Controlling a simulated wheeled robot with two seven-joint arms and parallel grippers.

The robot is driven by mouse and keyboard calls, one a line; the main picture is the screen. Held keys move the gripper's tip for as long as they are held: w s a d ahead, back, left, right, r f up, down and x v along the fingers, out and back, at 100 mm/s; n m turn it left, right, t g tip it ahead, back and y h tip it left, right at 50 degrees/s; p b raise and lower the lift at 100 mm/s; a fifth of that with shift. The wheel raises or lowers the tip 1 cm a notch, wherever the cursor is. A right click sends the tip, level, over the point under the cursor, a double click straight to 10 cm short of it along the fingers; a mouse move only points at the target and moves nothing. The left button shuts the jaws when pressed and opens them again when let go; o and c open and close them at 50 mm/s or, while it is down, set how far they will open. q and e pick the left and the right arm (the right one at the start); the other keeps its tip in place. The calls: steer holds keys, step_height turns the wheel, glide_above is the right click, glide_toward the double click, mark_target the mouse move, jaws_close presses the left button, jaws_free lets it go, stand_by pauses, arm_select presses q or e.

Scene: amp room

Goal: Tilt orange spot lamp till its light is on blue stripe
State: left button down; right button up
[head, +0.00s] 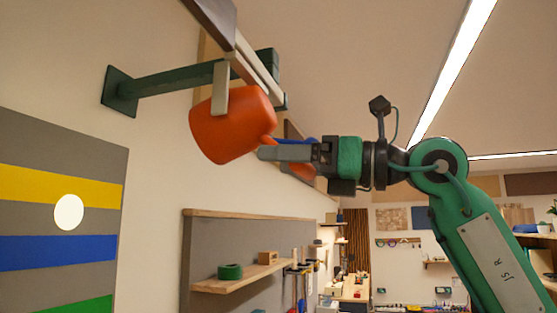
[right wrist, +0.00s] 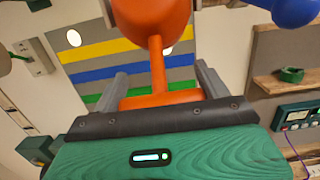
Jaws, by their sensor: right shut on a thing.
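The orange spot lamp (head: 232,124) hangs from a pale fork on a dark green wall arm (head: 172,82); it also shows in the right wrist view (right wrist: 150,22). My right gripper (head: 290,154) is shut on the lamp's orange rear handle (right wrist: 160,98). The striped wall board (head: 60,222) has yellow, blue and green stripes on grey. A white light spot (head: 69,212) lies across the yellow stripe's lower edge and the grey band, above the blue stripe (head: 60,249). In the right wrist view, two white spots show; which is the orange lamp's I cannot tell. My left gripper is out of view.
A blue lamp (right wrist: 296,11) is close by on the right in the right wrist view. A wooden shelf (head: 240,276) with a green roll (head: 230,271) is on a grey panel below the lamp. The space under the lamp before the board looks clear.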

steer(key=shift+s+d+r+h, duration=0.1)
steer(key=shift+d+r+h, duration=0.2)
steer(key=shift+r, duration=0.25)
steer(key=shift+d+r, duration=0.1)
steer(key=shift+d, duration=0.05)
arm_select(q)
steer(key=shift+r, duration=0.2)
arm_select(e)
steer(key=shift+r, duration=0.2)
steer(key=o, duration=1.4)
steer(key=shift+s+d, duration=0.1)
steer(key=shift+f, duration=0.1)
